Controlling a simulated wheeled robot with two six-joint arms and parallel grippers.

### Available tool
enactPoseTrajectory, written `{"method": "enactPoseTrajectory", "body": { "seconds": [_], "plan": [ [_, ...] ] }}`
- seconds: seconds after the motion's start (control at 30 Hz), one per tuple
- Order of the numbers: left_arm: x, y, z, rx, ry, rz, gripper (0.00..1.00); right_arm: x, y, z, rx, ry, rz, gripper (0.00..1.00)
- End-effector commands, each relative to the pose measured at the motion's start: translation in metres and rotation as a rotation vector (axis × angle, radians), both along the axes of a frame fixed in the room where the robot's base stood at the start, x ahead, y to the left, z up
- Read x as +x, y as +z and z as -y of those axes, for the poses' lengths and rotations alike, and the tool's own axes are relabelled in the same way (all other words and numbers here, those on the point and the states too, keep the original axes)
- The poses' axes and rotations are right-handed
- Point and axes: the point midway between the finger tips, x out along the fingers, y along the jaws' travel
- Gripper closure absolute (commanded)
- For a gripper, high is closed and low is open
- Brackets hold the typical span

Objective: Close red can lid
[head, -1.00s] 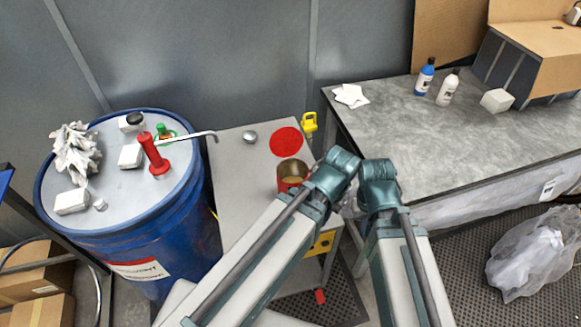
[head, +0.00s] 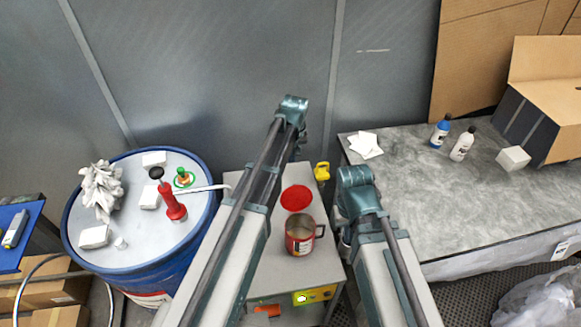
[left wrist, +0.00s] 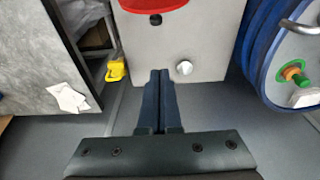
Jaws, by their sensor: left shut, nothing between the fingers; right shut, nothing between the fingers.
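The red can (head: 300,243) stands upright on the grey cabinet top, open, with its handle to the right and its hollow inside showing. Its round red lid (head: 297,198) shows as a disc just behind the can's mouth, off the opening. I cannot tell how the two join.
A blue drum (head: 135,265) at left carries a red tool (head: 172,205), gloves and white blocks. The grey workbench (head: 430,205) at right holds bottles and a box. A wall stands behind.

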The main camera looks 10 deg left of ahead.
Motion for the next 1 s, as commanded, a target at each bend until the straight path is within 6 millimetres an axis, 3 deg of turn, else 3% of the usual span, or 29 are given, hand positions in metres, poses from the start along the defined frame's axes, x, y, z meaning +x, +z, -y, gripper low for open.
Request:
{"method": "enactPoseTrajectory", "body": {
  "seconds": [0.27,0.87,0.9,1.0],
  "plan": [
    [0.003,-0.024,-0.001,0.000,-0.002,-0.001,1.00,0.000,-0.024,0.000,0.000,-0.002,0.001,1.00],
    [0.014,-0.107,-0.006,0.000,-0.003,-0.001,1.00,0.001,-0.107,0.000,-0.002,0.013,0.001,1.00],
    [0.002,-0.096,-0.002,0.000,-0.005,-0.001,1.00,0.001,-0.096,0.000,-0.002,0.013,0.001,1.00],
    [-0.013,-0.091,0.005,0.000,-0.004,-0.001,1.00,0.001,-0.091,0.000,-0.002,0.012,0.002,1.00]
  ]
}}
